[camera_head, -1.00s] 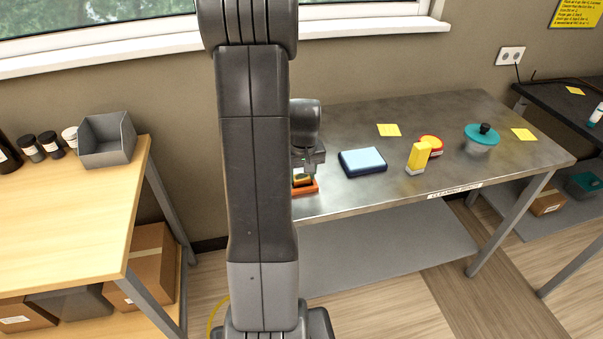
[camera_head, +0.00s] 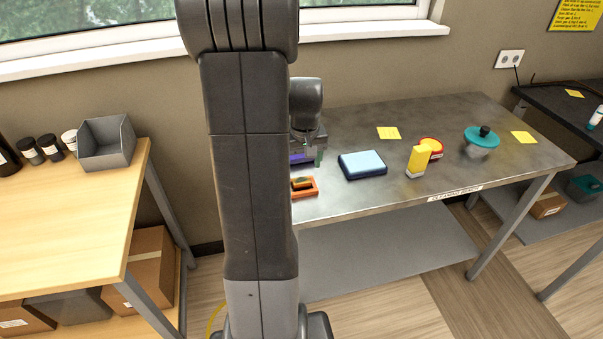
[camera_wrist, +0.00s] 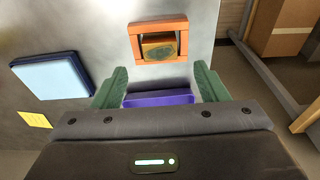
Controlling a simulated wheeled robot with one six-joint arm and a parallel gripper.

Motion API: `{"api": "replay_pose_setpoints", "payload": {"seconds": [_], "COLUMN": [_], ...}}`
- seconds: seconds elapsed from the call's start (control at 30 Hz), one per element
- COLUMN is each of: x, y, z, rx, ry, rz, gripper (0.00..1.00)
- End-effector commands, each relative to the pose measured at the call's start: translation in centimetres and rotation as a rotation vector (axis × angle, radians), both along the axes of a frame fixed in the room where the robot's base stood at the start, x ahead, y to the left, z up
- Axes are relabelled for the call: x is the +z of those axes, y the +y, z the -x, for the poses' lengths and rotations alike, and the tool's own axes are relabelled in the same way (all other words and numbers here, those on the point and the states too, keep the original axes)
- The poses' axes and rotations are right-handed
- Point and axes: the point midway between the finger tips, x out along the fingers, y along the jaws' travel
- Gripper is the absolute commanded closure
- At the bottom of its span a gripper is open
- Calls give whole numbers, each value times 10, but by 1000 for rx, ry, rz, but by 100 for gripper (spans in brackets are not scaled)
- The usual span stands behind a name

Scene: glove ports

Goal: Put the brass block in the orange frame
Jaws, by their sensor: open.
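The orange frame (camera_wrist: 158,25) lies on the metal table near its front left part; it also shows in the head view (camera_head: 314,187), partly hidden by my arm. The brass block (camera_wrist: 159,47) is inside the frame's opening, with a dark oval patch on its top. I cannot tell whether it sits fully down. My gripper (camera_wrist: 160,72) is open, its two green fingers wide apart and clear of the block and the frame. In the head view the gripper (camera_head: 305,158) is above and behind the frame. A purple part shows between the fingers, with no brass block there.
A wooden bench (camera_head: 70,200) with a grey bin (camera_head: 105,143) stands at left.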

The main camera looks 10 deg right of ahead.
Motion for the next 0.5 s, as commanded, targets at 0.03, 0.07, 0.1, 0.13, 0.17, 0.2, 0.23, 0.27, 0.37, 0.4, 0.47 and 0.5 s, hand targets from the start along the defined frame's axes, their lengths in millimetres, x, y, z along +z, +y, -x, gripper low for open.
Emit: {"api": "replay_pose_setpoints", "payload": {"seconds": [0.03,0.07,0.1,0.13,0.17,0.2,0.23,0.27,0.37,0.4,0.47,0.5], "x": [12,18,25,30,35,41,44,47,54,56,57,57], "y": [0,0,0,0,0,0,0,0,0,0,0,0], "z": [1,2,3,4,5,5,6,7,8,8,9,9], "rx": [0,0,0,0,0,0,0,0,0,0,0,0], "ry": [-6,-5,-4,-4,-4,-4,-3,-2,-1,0,0,0], "rz": [2,1,1,1,1,1,1,1,0,0,0,0], "gripper": [33,33,33,33,33,33,33,33,33,33,33,33]}}
